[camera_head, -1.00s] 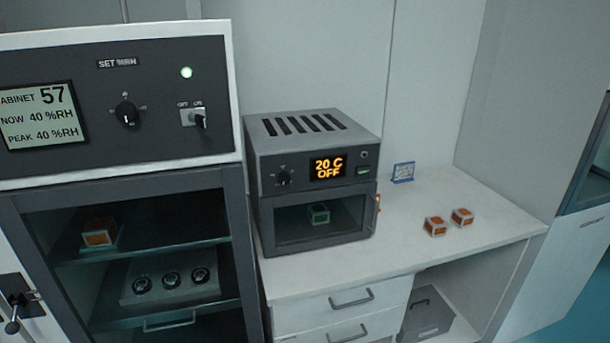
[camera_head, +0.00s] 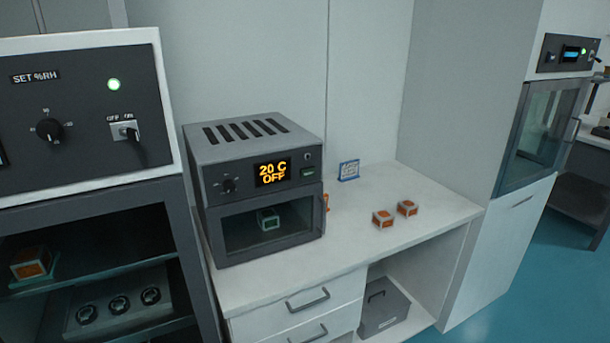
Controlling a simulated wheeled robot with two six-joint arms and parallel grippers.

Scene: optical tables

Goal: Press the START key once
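A grey benchtop oven (camera_head: 254,138) stands on the white bench, its orange display (camera_head: 272,172) reading "20 C OFF". A dial (camera_head: 228,185) sits left of the display. Right of the display are a small round part (camera_head: 307,157) and a dark green key (camera_head: 308,171); any lettering on the key is too small to read, so I cannot tell whether it is START. The oven door is shut, and a green-and-white block (camera_head: 268,219) shows through its window. Neither of my grippers is in view.
A humidity cabinet (camera_head: 85,178) with a dial, switch and lit green lamp stands at left. Two orange-and-white blocks (camera_head: 383,219) (camera_head: 407,208) and a blue-framed sign (camera_head: 348,170) are on the bench (camera_head: 450,212). Another cabinet (camera_head: 543,130) stands at right, beside open blue floor (camera_head: 530,270).

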